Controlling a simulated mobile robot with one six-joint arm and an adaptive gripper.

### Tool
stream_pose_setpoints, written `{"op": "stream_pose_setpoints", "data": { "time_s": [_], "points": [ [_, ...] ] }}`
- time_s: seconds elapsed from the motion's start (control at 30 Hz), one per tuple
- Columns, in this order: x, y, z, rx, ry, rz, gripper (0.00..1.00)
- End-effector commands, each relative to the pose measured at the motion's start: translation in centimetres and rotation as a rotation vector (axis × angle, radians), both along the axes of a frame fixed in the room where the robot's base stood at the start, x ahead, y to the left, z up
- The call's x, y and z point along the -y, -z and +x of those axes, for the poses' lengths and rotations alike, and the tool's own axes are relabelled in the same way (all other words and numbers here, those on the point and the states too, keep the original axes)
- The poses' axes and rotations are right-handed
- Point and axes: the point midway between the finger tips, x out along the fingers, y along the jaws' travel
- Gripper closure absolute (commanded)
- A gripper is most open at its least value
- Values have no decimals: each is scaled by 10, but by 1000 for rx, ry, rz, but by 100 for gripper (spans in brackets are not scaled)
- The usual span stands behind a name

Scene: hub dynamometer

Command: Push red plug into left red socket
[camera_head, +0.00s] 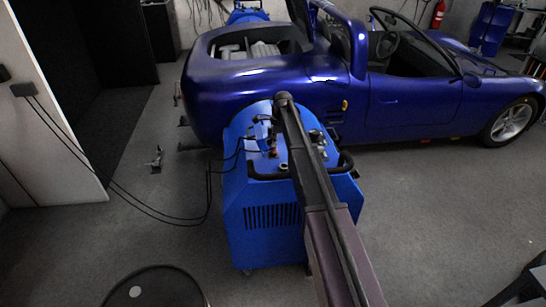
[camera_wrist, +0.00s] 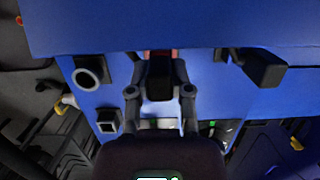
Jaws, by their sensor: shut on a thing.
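My gripper (camera_wrist: 160,76) is shut on a dark plug body (camera_wrist: 160,85) in the wrist view. A red part (camera_wrist: 158,54) shows just beyond the dark body, against the blue panel. I cannot tell whether that red is the plug or the socket, or how deep the plug sits. In the head view the blue dynamometer (camera_head: 262,218) stands at the middle, and a small red spot (camera_head: 274,152) shows on its top. My arm hides part of the top, and my gripper cannot be made out there. The left red socket is not clearly seen.
A round grey-rimmed fitting (camera_wrist: 88,73) and a square one (camera_wrist: 108,121) sit left of the plug. A black connector (camera_wrist: 265,69) juts out at right. Black cables (camera_head: 150,206) run from the wall to the dynamometer. A blue car (camera_head: 400,105) stands close behind.

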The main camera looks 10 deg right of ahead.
Motion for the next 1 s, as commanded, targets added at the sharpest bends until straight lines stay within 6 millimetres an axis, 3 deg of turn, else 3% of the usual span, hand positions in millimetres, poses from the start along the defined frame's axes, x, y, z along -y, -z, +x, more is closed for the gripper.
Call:
{"op": "stream_pose_setpoints", "data": {
  "time_s": [0.7, 0.73, 0.83, 0.87, 1.0],
  "points": [
    [0, 12, 0, 0, 0, 0, 100],
    [0, 12, 0, 0, 0, 0, 67],
    [0, 12, 0, 0, 0, 0, 37],
    [0, 12, 0, 0, 0, 0, 33],
    [0, 12, 0, 0, 0, 0, 33]
  ]
}}
